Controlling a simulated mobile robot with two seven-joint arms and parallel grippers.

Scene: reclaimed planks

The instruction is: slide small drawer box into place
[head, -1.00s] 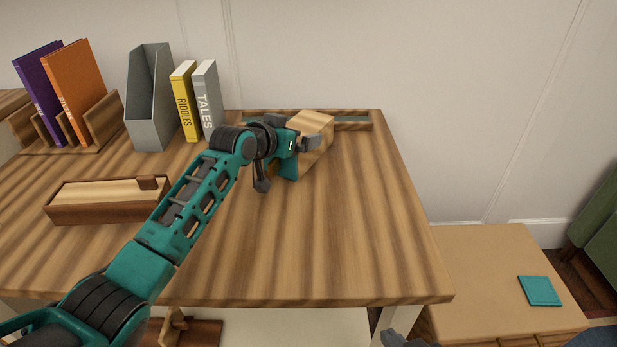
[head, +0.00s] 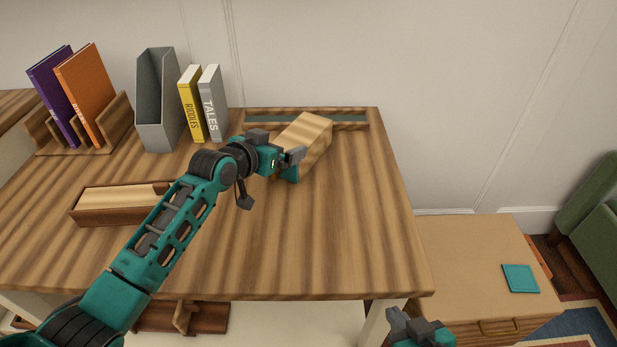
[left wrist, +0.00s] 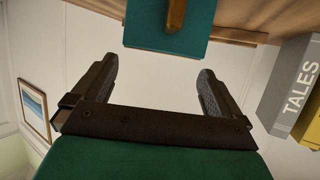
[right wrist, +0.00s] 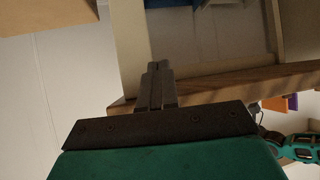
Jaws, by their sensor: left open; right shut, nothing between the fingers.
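The small drawer box (head: 305,136) is a light wooden block on the desktop toward the back right, in front of a low wooden tray; the left arm partly hides it. In the left wrist view a teal panel with a wooden pull (left wrist: 165,38), seemingly its front, hangs at the top beyond the fingertips. My left gripper (head: 292,158) is open beside the box's near left end; nothing shows between its fingers. My right gripper (head: 420,328) is low at the desk's front right, shut and empty; its closed fingers also show in the right wrist view (right wrist: 158,85).
The desktop (head: 330,240) is clear in front and at right. The tray (head: 350,126) lies at the back. A grey file holder (head: 160,100), books (head: 212,105) and an open wooden box (head: 110,215) stand left. A lower cabinet (head: 470,260) with a teal square is right.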

